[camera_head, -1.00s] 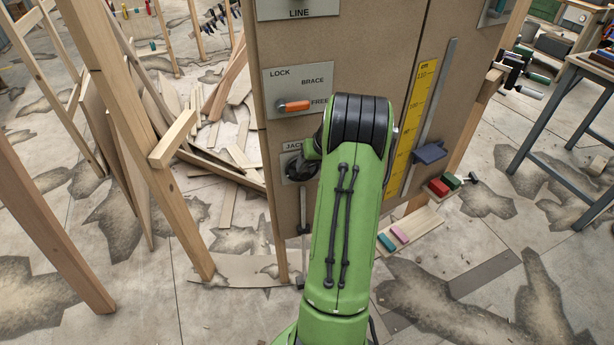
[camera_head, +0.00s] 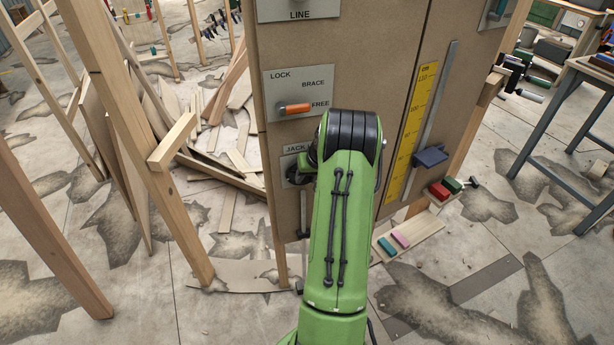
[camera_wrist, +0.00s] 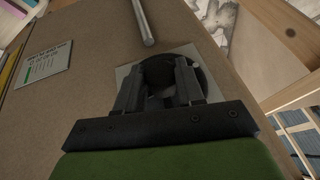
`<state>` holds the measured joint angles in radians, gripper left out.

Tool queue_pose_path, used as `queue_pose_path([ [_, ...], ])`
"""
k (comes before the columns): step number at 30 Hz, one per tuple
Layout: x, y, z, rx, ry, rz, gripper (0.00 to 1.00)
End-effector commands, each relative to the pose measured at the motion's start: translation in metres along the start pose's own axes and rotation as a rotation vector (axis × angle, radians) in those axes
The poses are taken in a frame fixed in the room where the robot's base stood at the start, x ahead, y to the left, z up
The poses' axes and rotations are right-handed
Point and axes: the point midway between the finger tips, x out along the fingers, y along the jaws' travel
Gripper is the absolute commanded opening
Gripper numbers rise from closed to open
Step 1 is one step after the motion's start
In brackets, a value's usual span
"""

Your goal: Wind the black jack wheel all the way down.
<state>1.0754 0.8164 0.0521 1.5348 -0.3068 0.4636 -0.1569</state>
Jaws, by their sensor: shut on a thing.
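The jack plate (camera_head: 290,152), lettered JACK, is on the brown panel below the lock and brace plate. The black jack wheel (camera_head: 298,167) is largely hidden by my green arm in the head view. In the wrist view the dark wheel (camera_wrist: 200,72) stands in front of its pale plate (camera_wrist: 122,74). My gripper (camera_wrist: 160,76) has its two fingers over the wheel, shut on part of it. The exact grip point is dark and hard to make out.
The orange lever (camera_head: 294,109) points toward FREE. A yellow scale (camera_head: 413,125) with a blue slider (camera_head: 430,156) is on the right. A metal rod (camera_wrist: 144,22) is close to the wheel. A wooden post (camera_head: 140,140) stands left of the panel.

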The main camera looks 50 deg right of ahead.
Motion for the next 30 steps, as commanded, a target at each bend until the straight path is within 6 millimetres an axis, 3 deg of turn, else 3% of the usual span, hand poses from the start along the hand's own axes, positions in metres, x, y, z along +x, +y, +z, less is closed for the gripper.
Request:
queue_pose_path([
  [10, 0.001, -0.003, 0.001, -0.037, 0.0, 0.078, 0.07],
  [30, 0.003, -0.01, 0.001, -0.209, 0.002, 0.496, 0.07],
])
